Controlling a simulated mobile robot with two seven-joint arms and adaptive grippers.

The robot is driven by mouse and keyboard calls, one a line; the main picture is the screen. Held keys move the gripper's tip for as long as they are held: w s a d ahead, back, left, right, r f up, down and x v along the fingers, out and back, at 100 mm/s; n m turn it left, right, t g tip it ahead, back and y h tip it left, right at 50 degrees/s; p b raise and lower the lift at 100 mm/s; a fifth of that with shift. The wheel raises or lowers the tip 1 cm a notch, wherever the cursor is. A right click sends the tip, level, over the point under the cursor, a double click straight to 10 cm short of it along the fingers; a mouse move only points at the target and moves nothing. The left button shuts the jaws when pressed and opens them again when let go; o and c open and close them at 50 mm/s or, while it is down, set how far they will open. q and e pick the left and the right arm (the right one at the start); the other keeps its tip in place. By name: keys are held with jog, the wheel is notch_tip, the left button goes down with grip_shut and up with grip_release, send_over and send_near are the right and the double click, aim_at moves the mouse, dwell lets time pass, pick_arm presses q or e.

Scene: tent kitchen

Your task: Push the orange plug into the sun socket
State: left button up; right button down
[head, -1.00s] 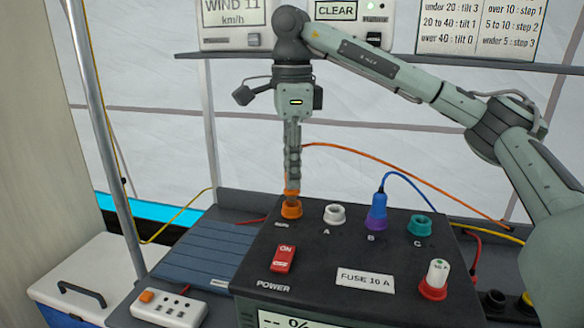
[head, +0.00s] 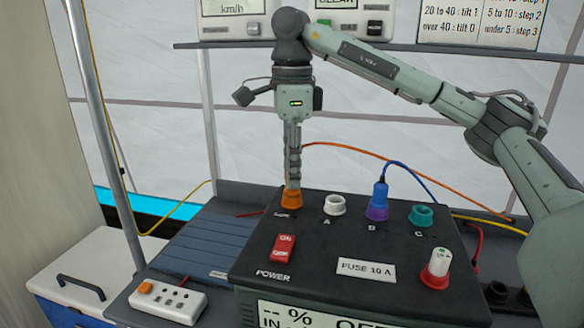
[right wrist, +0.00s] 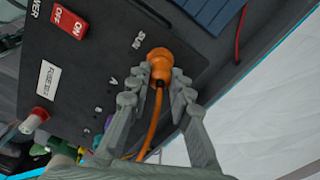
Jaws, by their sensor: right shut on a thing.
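The orange plug (right wrist: 160,64) is upright at the orange sun socket (head: 291,201), at the back left of the black box. In the head view only a little orange shows between the fingertips and the socket, and the plug looks pushed down into it. My right gripper (head: 292,180) points straight down and is shut on the plug. In the right wrist view its two fingers (right wrist: 162,80) are on either side of the plug, and the orange cable runs back between them. My left gripper is not in view.
White socket A (head: 334,204), socket B with a blue plug (head: 378,196) and teal socket C (head: 421,215) line the box (head: 330,240). A red power switch (head: 283,248) and a white-and-red knob (head: 437,266) sit nearer. A metal pole (head: 103,130) stands left.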

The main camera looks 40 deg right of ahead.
jog(key=shift+f, duration=0.15)
jog(key=c, duration=1.3)
grip_release()
notch_tip(320, 180, up, 12)
